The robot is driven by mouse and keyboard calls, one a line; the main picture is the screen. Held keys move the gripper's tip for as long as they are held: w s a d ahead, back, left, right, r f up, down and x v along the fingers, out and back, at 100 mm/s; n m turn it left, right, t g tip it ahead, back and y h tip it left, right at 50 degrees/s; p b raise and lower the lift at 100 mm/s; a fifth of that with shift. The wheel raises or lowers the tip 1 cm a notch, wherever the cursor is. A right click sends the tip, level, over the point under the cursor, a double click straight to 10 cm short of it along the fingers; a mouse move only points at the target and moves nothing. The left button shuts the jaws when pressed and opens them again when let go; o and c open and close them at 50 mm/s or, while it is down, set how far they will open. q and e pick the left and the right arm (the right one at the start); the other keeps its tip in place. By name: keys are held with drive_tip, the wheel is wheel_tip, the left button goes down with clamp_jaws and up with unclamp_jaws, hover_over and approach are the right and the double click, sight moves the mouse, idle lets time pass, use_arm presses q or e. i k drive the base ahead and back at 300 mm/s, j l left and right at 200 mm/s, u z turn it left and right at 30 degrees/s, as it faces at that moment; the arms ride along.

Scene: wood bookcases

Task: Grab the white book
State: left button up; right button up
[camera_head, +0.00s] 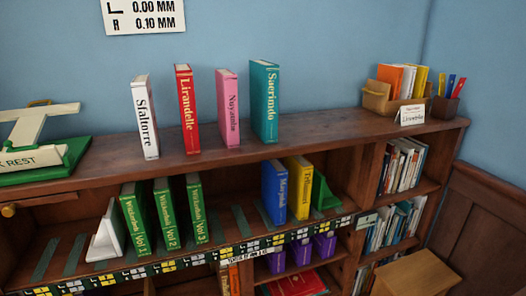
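The white book (145,117) stands upright on the bookcase top, spine facing me. Its spine reads "Sialtorre". It is the leftmost of the books on the top, with a gap between it and the red book (187,109) marked "Lirandelle". The pink book (229,108) and the teal book (264,101) stand further right. Neither of my grippers is in view, so nothing is seen touching the white book.
A green and white rest (40,158) sits left of the white book. A box of books (379,98) and a pen holder (445,108) are at the far right. Green volumes (165,213) and a white bookend (104,236) stand on the shelf below. A wall is behind.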

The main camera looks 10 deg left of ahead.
sight(140, 85)
drive_tip(key=u, duration=1.4)
